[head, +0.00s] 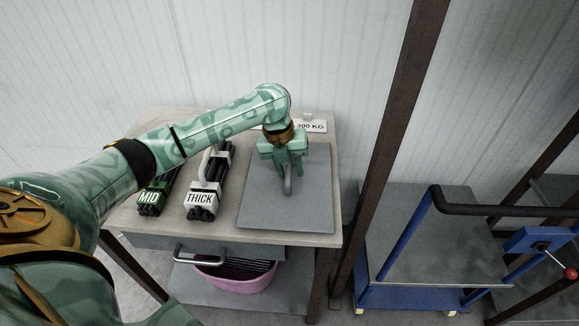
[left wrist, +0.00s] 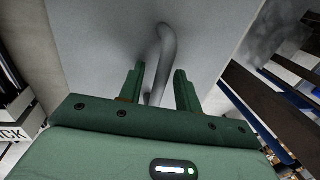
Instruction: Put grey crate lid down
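The grey crate lid (head: 262,213) is a flat grey panel lying level at the right side of the table top. Its curved grey handle (head: 288,183) stands up from it. My left gripper (head: 289,171) points down over the lid at the handle. In the left wrist view its two green fingers (left wrist: 160,90) stand apart, with the handle (left wrist: 167,45) running between and beyond them and a gap beside it. The lid's surface (left wrist: 100,40) fills the left wrist view behind them. What lies under the lid is hidden. My right gripper is in neither view.
Left of the lid, black rod bundles labelled MID (head: 150,198) and THICK (head: 201,199) lie on the table (head: 130,219). A 300 KG sign (head: 312,126) stands at the back. A pink basket (head: 240,281) sits below. A brown post (head: 392,130) and blue trolley (head: 425,250) stand right.

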